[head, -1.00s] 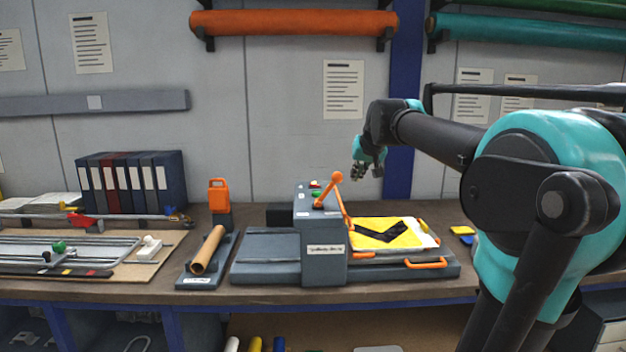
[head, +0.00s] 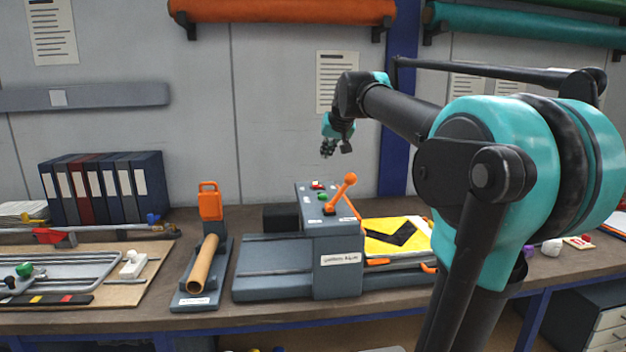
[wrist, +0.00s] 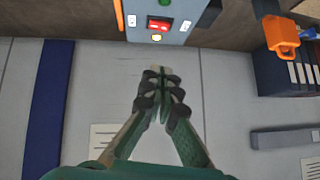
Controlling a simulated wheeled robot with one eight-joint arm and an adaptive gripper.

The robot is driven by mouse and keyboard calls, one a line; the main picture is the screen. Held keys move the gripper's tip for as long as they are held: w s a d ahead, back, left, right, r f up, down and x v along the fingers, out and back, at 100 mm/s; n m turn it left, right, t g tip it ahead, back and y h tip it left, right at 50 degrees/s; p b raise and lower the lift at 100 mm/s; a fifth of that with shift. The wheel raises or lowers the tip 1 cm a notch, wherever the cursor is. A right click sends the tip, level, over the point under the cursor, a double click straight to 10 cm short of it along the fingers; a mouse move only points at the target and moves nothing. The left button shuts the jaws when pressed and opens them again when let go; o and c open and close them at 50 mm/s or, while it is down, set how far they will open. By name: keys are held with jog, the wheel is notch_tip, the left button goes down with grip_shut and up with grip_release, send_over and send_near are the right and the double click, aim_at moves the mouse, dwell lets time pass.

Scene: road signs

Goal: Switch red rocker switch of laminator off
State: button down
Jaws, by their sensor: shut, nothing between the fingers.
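The laminator (head: 338,262) is a grey machine on the bench, with a taller housing in its middle and an orange ball-ended lever (head: 341,194) on top. The red rocker switch (head: 317,186) is on the top panel near its back edge, behind a green control (head: 323,197). In the wrist view the red switch (wrist: 158,25) looks lit, at the top of the picture. My gripper (head: 336,150) is above and behind the panel, apart from it. In the wrist view my gripper (wrist: 162,75) has its fingertips together and empty, below the switch in the picture.
A yellow sign with a black chevron (head: 396,237) lies on the laminator's right side. An orange-handled stand with a brown roll (head: 204,264) stands to the left, with binders (head: 103,187) farther left. The wall (head: 265,110) is close behind the gripper.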

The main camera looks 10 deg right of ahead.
send_over(318, 187)
jog(key=s, duration=0.1)
notch_tip(318, 187, down, 7)
jog(key=shift+d+r, duration=0.15)
jog(key=f, duration=0.3)
jog(key=shift+w+a+f, duration=0.15)
jog(key=shift+a, duration=0.1)
jog(key=shift+f, duration=0.5)
